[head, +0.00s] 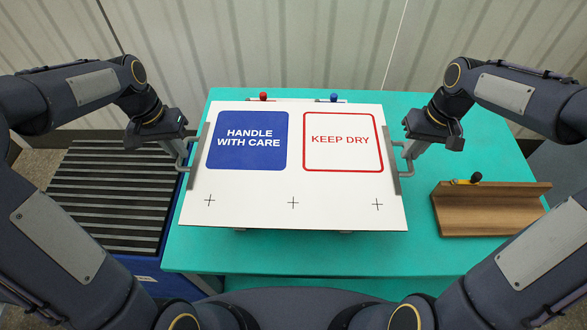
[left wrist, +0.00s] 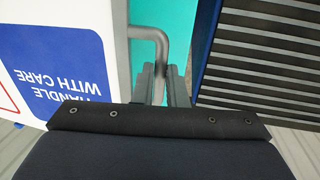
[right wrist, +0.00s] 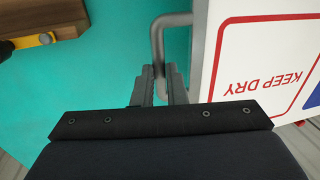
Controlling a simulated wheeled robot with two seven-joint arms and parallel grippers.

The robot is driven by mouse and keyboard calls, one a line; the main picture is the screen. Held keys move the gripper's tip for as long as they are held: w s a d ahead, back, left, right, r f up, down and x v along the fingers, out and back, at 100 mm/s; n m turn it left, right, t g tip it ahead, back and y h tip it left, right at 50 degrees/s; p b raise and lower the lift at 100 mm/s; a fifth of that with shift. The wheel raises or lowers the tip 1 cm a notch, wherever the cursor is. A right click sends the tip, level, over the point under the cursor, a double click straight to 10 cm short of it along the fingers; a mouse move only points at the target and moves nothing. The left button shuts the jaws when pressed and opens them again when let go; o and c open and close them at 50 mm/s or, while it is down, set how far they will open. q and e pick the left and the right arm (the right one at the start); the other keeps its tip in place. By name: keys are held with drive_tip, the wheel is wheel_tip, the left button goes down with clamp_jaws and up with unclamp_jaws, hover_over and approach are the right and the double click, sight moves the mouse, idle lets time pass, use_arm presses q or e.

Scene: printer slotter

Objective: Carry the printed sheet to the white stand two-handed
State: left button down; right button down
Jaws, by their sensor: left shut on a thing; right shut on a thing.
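The printed sheet (head: 293,185) is a white board with a blue "HANDLE WITH CARE" panel and a red-framed "KEEP DRY" panel. It has a grey bar with a handle on each side edge. My left gripper (head: 181,150) is shut on the left handle, which shows as a bent grey rod in the left wrist view (left wrist: 160,42). My right gripper (head: 408,150) is shut on the right handle, seen in the right wrist view (right wrist: 157,42). The sheet lies over the middle of the teal table and hides what is beneath it. I cannot make out a white stand.
The teal table (head: 470,150) has bare room at the right. A brown wooden holder (head: 488,215) with a small yellow and black tool (head: 467,180) stands there. A black slatted rack (head: 112,190) is at the left. Red (head: 263,96) and blue (head: 333,97) knobs show behind the sheet.

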use_arm(q)
drive_tip(key=shift+f, duration=0.2)
use_arm(e)
drive_tip(key=shift+f, duration=0.2)
